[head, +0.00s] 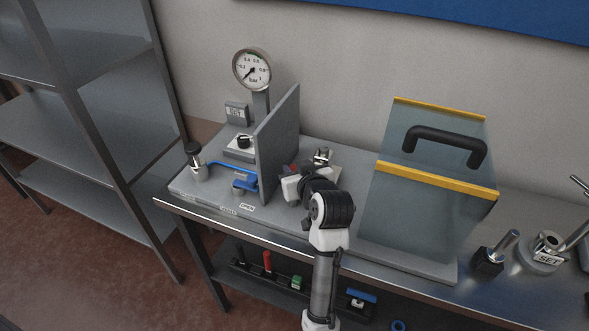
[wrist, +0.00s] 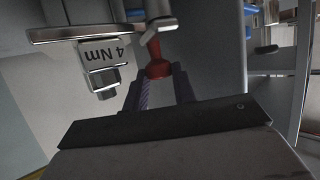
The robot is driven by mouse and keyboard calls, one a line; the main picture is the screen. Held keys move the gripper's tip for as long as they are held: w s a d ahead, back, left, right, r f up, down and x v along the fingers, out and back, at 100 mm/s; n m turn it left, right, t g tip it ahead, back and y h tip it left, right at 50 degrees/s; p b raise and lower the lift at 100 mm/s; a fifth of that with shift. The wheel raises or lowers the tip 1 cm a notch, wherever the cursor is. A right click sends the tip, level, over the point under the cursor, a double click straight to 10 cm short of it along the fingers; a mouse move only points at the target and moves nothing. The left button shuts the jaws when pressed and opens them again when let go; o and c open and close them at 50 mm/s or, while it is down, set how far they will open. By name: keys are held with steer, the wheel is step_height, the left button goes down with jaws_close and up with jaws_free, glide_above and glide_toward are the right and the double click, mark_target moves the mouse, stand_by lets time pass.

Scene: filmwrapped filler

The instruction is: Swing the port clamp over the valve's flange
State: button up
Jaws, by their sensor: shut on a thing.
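My gripper (head: 291,176) is beside the upright grey plate (head: 278,140), on its right side, and my arm hides much of that spot. In the wrist view my gripper (wrist: 161,84) is shut on a red knob (wrist: 158,68), with a ribbed finger on each side. I cannot tell clamp from flange there. A metal fitting (head: 322,155) shows behind my wrist in the head view.
Left of the plate are a blue lever valve (head: 245,184), a black-topped fitting (head: 195,160) and a pressure gauge (head: 252,69). A clear guard with a black handle (head: 445,142) stands to the right. Loose metal parts (head: 541,252) lie farther right.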

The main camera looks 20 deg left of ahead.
steer(key=shift+d+m+t+h, duration=0.2)
steer(key=shift+m+t+h, duration=0.3)
steer(key=shift+m+h, duration=0.45)
steer(key=shift+d+m+t+h, duration=0.15)
steer(key=shift+m+t+h, duration=0.35)
steer(key=shift+m+h, duration=0.4)
steer(key=o, duration=1)
steer(key=shift+d, duration=0.1)
steer(key=shift+n, duration=0.25)
